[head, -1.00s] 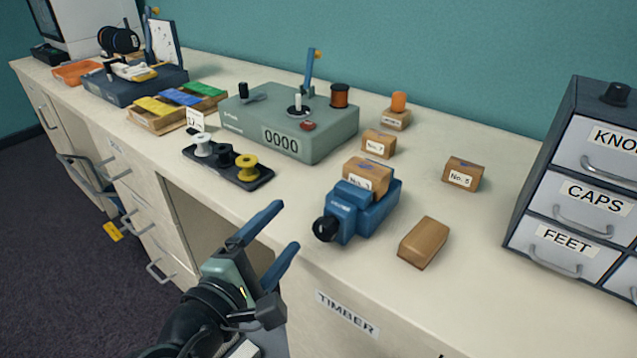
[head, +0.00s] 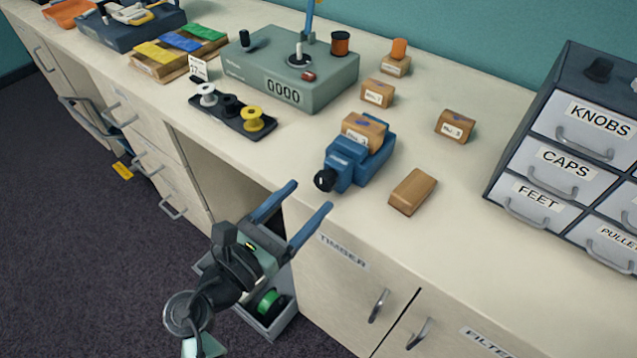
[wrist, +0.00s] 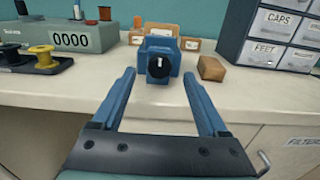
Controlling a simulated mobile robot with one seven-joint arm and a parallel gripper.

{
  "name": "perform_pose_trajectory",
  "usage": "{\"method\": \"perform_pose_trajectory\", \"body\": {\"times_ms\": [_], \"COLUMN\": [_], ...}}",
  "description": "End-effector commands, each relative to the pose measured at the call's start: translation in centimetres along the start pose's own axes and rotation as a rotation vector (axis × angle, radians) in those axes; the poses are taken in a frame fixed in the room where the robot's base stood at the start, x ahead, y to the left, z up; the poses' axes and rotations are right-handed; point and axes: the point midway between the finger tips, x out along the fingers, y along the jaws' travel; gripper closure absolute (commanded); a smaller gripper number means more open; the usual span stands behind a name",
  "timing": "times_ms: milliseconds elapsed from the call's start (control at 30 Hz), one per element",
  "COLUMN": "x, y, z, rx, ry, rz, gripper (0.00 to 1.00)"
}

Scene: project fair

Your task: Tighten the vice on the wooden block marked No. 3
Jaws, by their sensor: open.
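The blue vice (head: 349,167) stands near the front edge of the bench. Its round black knob (head: 324,180) faces the front; in the wrist view the knob (wrist: 159,65) shows a white mark and lies straight ahead between my fingers. The wooden block marked No. 3 (head: 362,130) sits in the top of the vice, label facing front. Whether the jaws touch it cannot be told. My gripper (head: 306,199) is open and empty, in front of the bench edge and short of the knob, its blue fingers pointing at the vice.
A plain wooden block (head: 413,191) lies right of the vice, and a labelled block (head: 455,126) behind it. A spool tray (head: 232,118) and a green counter machine (head: 290,70) stand left. A drawer cabinet (head: 545,118) stands right. An open drawer (head: 262,312) is below the bench.

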Motion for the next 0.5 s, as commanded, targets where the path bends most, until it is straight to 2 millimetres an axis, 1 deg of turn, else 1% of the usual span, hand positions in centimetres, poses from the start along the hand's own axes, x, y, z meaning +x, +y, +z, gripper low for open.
{"method": "perform_pose_trajectory", "body": {"times_ms": [33, 100, 200, 333, 500], "x": [1.1, 2.2, 3.4, 4.3, 4.6], "y": [0.0, 0.0, 0.0, 0.0, 0.0], "z": [0.0, 0.0, 0.0, 0.0, 0.0], "rx": [0.001, 0.001, 0.001, 0.001, 0.001], "ry": [-0.001, 0.0, 0.0, 0.0, 0.0], "rz": [-0.002, -0.002, 0.0, 0.0, 0.001], "gripper": [0.24, 0.24, 0.24, 0.24, 0.24]}}
